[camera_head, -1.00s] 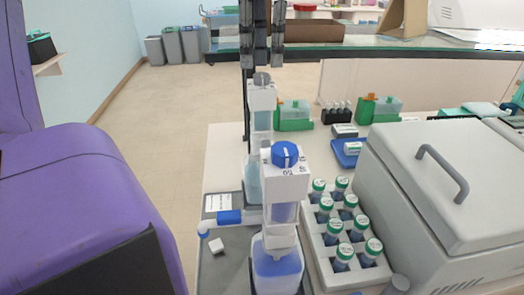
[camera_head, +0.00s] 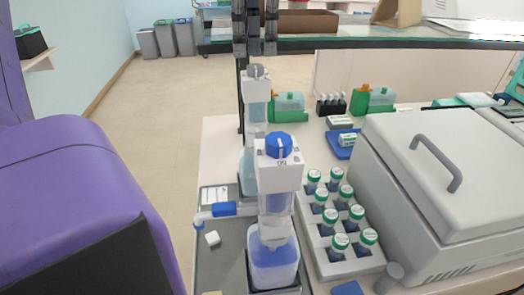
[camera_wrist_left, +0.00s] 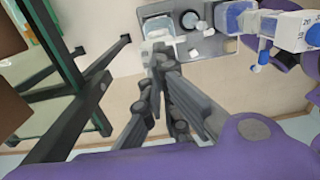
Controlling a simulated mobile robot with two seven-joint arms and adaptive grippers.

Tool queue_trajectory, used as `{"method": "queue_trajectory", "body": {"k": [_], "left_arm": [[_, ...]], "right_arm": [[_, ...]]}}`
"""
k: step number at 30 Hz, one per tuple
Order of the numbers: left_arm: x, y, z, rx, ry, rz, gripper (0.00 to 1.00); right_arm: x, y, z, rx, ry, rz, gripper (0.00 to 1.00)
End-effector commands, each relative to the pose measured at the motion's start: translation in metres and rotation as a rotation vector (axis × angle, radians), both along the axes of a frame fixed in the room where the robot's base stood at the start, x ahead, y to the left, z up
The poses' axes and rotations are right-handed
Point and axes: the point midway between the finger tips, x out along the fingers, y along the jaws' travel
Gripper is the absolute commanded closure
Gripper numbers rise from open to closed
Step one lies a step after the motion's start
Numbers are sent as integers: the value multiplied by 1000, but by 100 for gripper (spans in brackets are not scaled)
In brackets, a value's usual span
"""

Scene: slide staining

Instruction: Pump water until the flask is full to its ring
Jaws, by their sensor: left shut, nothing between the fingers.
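Two bottle-top dispensers stand in a row on a grey tray (camera_head: 222,262). The near one has a white head with a blue cap (camera_head: 279,146), a bluish reservoir (camera_head: 273,268) and a nozzle with a blue collar (camera_head: 224,209) pointing left. The far one has a grey knob (camera_head: 257,71) and a white head (camera_head: 256,86). My left gripper (camera_head: 255,50) is shut and empty, fingers pointing down, just above the grey knob; contact cannot be told. The left wrist view shows its closed fingers (camera_wrist_left: 159,52). I cannot make out a flask or its ring. My right gripper is not in view.
A white rack of green-capped bottles (camera_head: 352,263) stands right of the near dispenser, beside a large grey lidded machine (camera_head: 440,190). A small white block (camera_head: 212,238) lies on the tray. Green holders (camera_head: 288,108) stand behind. Open floor lies left of the table.

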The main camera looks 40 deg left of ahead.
Motion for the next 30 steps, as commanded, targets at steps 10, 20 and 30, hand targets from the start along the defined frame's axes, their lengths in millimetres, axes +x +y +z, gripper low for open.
{"method": "queue_trajectory", "body": {"k": [10, 20, 30], "left_arm": [[0, 0, -11, -1, 0, 0, 100], [0, 0, -23, 0, 1, 0, 100], [0, 0, -36, -2, 3, 0, 100]], "right_arm": [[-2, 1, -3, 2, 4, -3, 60], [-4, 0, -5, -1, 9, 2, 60], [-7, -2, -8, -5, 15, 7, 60]]}}
